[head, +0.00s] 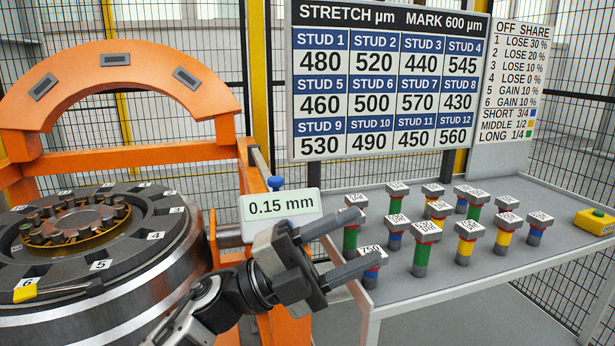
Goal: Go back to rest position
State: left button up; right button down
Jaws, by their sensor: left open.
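My left gripper (371,236) reaches in from the bottom left and is open, with its two fingers apart and pointing right, towards the left edge of the grey table (400,291). I see nothing held between its fingers. The lower finger overlaps a block marked 750 (371,284) in the picture; I cannot tell whether they touch. The upper finger passes in front of a green-banded block (351,238). My right gripper is not in view.
Several colour-banded blocks stand on the table. A numbered round wheelset (150,290) and orange gantry (115,155) are at left. A 0.15 mm display (281,205) stands close behind my gripper. Boards (388,80) and a mesh fence stand behind. A yellow box (595,222) is at far right.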

pick_arm(q)
jog(key=w+a+f+n+t+y, duration=0.1)
jog(key=a+f+n+t+y, duration=0.6)
jog(key=f+n, duration=0.4)
jog(key=a+f+n+t+y, duration=0.5)
jog(key=f+n+t+y, duration=0.25)
jog(key=n+t, duration=0.4)
jog(key=s+a+f+n+g+y, duration=0.2)
jog(key=s+a+f+n+g, duration=0.1)
jog(key=s+f, duration=0.5)
jog(key=s+a+f+n+g+y, duration=0.3)
jog(key=s+f+n+g, duration=0.3)
jog(key=f, duration=0.6)
jog(key=shift+s+a+f+g+y, duration=0.2)
jog(key=shift+s+a+g+y, duration=0.2)
jog(key=shift+s+a, duration=0.45)
